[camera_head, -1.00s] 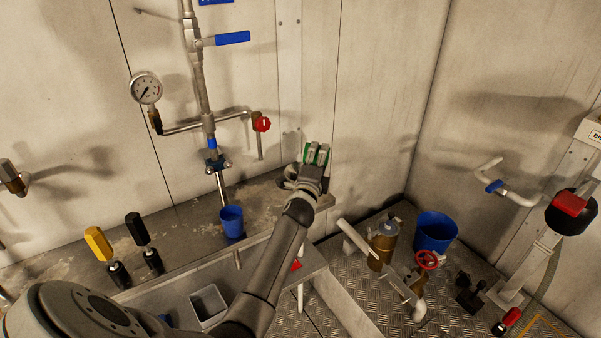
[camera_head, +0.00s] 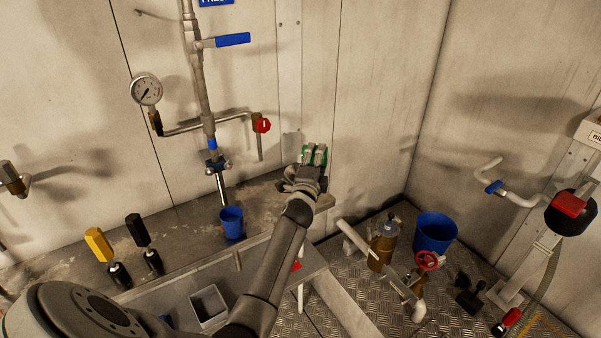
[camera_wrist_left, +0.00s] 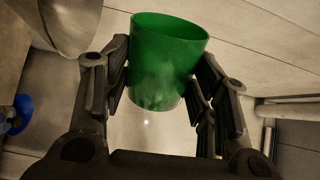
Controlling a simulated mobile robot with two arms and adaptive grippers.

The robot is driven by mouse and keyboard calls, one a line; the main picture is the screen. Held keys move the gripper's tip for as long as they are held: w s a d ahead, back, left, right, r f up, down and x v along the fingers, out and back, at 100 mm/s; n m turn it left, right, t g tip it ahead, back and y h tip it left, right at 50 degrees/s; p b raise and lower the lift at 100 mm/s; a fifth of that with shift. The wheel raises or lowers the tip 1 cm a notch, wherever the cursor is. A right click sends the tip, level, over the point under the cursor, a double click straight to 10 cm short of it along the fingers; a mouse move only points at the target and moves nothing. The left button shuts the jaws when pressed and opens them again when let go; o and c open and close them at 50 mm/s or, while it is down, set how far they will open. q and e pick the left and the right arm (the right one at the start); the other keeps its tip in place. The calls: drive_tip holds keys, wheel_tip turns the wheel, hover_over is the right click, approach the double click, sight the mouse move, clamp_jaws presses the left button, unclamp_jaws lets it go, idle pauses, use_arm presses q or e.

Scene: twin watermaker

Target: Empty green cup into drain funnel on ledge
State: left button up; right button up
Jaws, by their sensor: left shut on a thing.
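The green cup (camera_wrist_left: 167,60) is between the two fingers of my left gripper (camera_wrist_left: 163,82) in the left wrist view. The fingers are shut on its sides. In the head view only slivers of the green cup (camera_head: 304,153) show around the left gripper (camera_head: 314,156), above the right end of the ledge (camera_head: 185,233). Its contents and its tilt cannot be told. A shiny metal cone, apparently the drain funnel (camera_wrist_left: 72,22), shows at the upper left of the wrist view, beside the cup and apart from it. In the head view my gripper mostly hides it. My right gripper is out of view.
A blue cup (camera_head: 231,222) stands on the ledge under the tap pipe. A pipe with a red valve (camera_head: 262,125) sticks out left of my gripper. The wall is close behind. A blue bucket (camera_head: 434,232) and brass pump (camera_head: 382,248) are at right.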

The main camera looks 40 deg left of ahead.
use_arm(q)
drive_tip(key=shift+a+r+n+p, duration=0.25)
drive_tip(key=shift+n+p, duration=0.1)
drive_tip(key=shift+n, duration=0.25)
drive_tip(key=shift+s, duration=0.1)
idle(1.0)
